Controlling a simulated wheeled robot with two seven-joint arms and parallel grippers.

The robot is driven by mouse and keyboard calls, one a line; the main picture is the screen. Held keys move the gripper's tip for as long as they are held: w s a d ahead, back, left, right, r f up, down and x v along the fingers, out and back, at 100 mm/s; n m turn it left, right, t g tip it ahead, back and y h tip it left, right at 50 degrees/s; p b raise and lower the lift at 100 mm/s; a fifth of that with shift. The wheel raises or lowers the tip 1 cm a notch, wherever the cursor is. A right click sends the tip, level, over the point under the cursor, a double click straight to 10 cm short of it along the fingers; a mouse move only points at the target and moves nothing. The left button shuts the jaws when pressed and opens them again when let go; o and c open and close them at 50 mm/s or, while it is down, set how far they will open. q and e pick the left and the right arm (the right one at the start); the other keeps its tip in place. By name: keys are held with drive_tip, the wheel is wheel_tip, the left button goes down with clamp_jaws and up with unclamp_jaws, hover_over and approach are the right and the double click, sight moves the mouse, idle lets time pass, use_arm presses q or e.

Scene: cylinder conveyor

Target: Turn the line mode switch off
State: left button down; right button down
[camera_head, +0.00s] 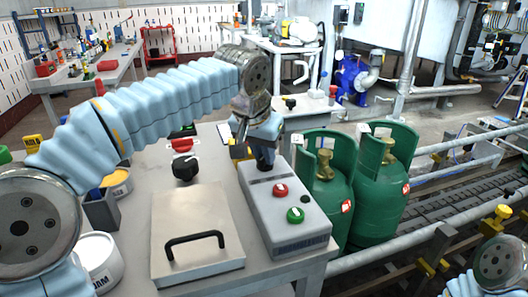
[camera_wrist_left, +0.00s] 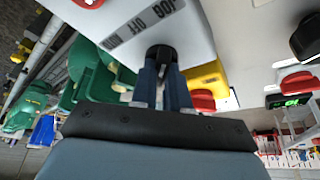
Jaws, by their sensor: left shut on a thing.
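The line mode switch is a black knob (camera_wrist_left: 161,52) on a grey control box (camera_head: 302,225). In the left wrist view the words OFF and JOG are printed on the box beside the knob. My left gripper (camera_head: 264,158) reaches down over the far end of the box. In the wrist view its fingers (camera_wrist_left: 161,78) are shut on the knob from both sides. The fingers hide part of the knob, and I cannot tell which way it points. The box also carries a red button (camera_head: 280,190) and a green button (camera_head: 296,215). My right gripper is out of view.
A metal lid with a black handle (camera_head: 194,240) lies left of the box, with a black dial (camera_head: 185,167) behind it. Green gas cylinders (camera_head: 385,185) stand close to the right, before a conveyor with pipe rails (camera_head: 440,228). A white tub (camera_head: 98,258) stands at left.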

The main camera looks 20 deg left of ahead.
use_arm(q)
drive_tip(key=n, duration=0.2)
drive_tip(key=n+y, duration=0.1)
drive_tip(key=n, duration=0.1)
drive_tip(key=shift+d+y, duration=0.15)
drive_tip(key=shift+y, duration=0.15)
drive_tip(key=shift+n+g+y, duration=0.4)
drive_tip(key=shift+n+y, duration=0.5)
drive_tip(key=shift+n, duration=1.5)
drive_tip(key=c, duration=1.1)
unclamp_jaws()
drive_tip(key=v, duration=1.3)
drive_tip(key=shift+r, duration=0.4)
